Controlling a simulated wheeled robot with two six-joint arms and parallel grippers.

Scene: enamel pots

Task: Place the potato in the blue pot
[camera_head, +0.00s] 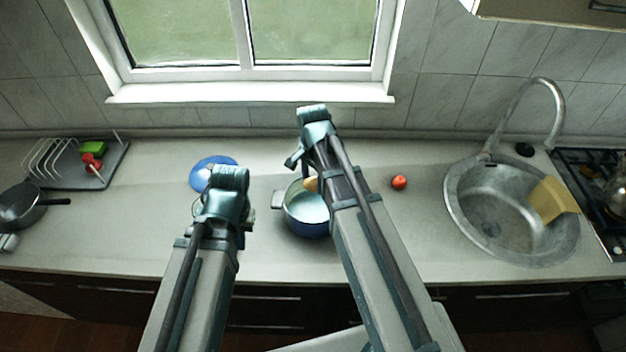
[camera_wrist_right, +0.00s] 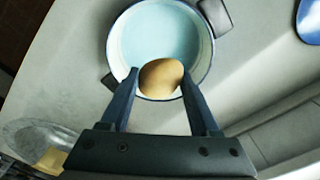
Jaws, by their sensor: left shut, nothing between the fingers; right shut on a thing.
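In the right wrist view the potato overlaps the near part of the pot's opening. In the head view a bit of the potato (camera_head: 311,184) shows beside my right arm, at the pot's far rim. My left gripper (camera_head: 205,210) is shut and empty, left of the pot; its fingertips are mostly hidden by its wrist.
A blue lid (camera_head: 212,171) lies behind my left gripper. A red tomato-like thing (camera_head: 399,182) lies right of the pot. The sink (camera_head: 490,225) with a tan cloth or board (camera_head: 552,199) is further right. A dish rack (camera_head: 68,165) and a dark pan (camera_head: 20,207) are at left.

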